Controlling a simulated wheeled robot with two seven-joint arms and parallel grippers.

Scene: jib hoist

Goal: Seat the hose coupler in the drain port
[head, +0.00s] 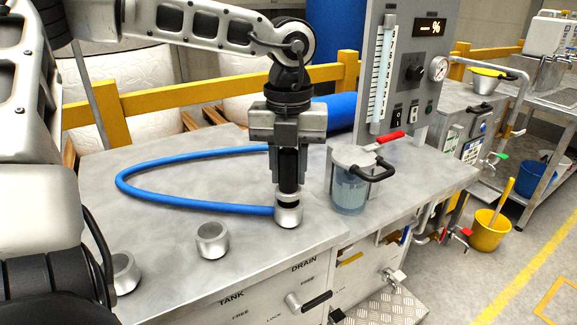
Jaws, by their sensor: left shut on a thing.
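My left gripper (289,186) points straight down and is shut on the hose coupler, whose black body shows between the fingers. The coupler is upright, directly over the silver drain port (288,217), behind the DRAIN label. The fingers hide part of it, and I cannot tell whether it is fully down in the port. The blue hose (150,167) loops across the bench to the left and ends at the coupler's foot. A second silver port (212,241), open at the top, stands empty behind the TANK label. My right gripper is not in view.
A clear jar (350,190) with a black handle and red lever stands close right of the gripper. A grey panel (405,75) with gauge and switches rises behind it. Another silver cup (124,272) is partly hidden at left. The bench top (170,240) is otherwise clear.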

